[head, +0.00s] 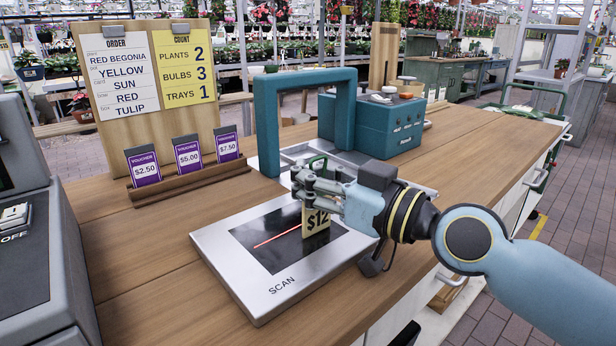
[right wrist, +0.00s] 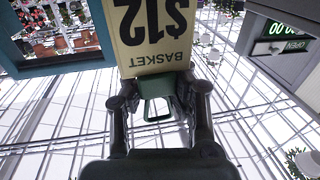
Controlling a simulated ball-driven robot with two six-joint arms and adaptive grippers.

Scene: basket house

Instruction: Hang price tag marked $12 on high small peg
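The price tag marked $12 (head: 316,222) is cream with dark print and hangs upright below my right gripper (head: 312,182), over the black glass of the scanner (head: 222,262). In the right wrist view the tag (right wrist: 153,30) fills the top middle, reads "$12 BASKET" upside down, and has a green loop (right wrist: 157,103) between the fingers. My right gripper (right wrist: 158,95) is shut on the tag at that loop. Whether the tag touches the scanner glass I cannot tell. No peg is recognisable in either view. My left gripper is not in view.
A blue-green arch (head: 262,125) and box (head: 378,128) stand behind the scanner. An order board (head: 130,127) and a rack of vouchers (head: 190,180) stand at the left, beside a grey register (head: 30,240). The wooden counter (head: 480,135) is clear at the right.

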